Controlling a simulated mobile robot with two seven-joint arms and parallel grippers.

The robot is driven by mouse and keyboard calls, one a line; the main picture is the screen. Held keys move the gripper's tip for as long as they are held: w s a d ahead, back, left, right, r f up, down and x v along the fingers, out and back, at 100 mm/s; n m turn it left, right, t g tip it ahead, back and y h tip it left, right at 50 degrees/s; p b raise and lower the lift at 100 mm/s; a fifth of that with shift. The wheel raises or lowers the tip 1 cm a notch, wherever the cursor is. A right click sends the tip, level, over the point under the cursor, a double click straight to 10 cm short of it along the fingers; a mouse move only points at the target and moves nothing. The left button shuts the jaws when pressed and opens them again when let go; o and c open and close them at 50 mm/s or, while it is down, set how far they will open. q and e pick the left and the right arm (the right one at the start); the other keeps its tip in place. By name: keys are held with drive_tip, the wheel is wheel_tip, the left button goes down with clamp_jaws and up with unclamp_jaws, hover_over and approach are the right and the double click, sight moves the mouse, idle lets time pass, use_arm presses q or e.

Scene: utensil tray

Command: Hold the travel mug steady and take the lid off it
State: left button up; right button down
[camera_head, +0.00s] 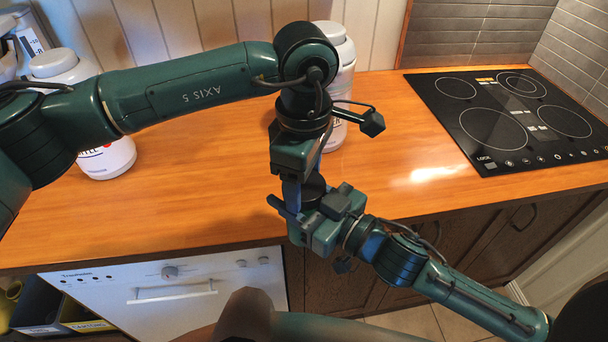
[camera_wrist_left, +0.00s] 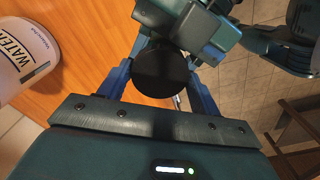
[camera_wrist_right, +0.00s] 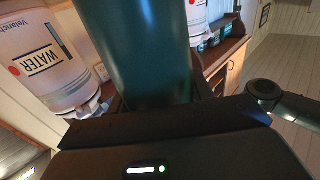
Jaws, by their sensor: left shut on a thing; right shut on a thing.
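The travel mug's round black lid (camera_head: 313,184) shows between my two grippers, in front of the counter's front edge. In the left wrist view the lid (camera_wrist_left: 163,76) sits between blue fingers. My left gripper (camera_head: 303,187) comes down from above and is shut on the lid. My right gripper (camera_head: 308,222) comes from the lower right and is shut on the travel mug. The mug's body is mostly hidden by the grippers.
The wooden counter (camera_head: 200,215) has free room behind the grippers. A white container (camera_head: 108,160) stands at left, and another white one (camera_head: 345,85) stands behind my left arm. A black cooktop (camera_head: 510,115) is at right. A white dishwasher (camera_head: 200,300) is below the counter.

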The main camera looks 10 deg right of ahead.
use_arm(q)
drive_tip(key=shift+r, duration=0.15)
drive_tip(key=shift+r, duration=1)
drive_tip(key=shift+r, duration=2)
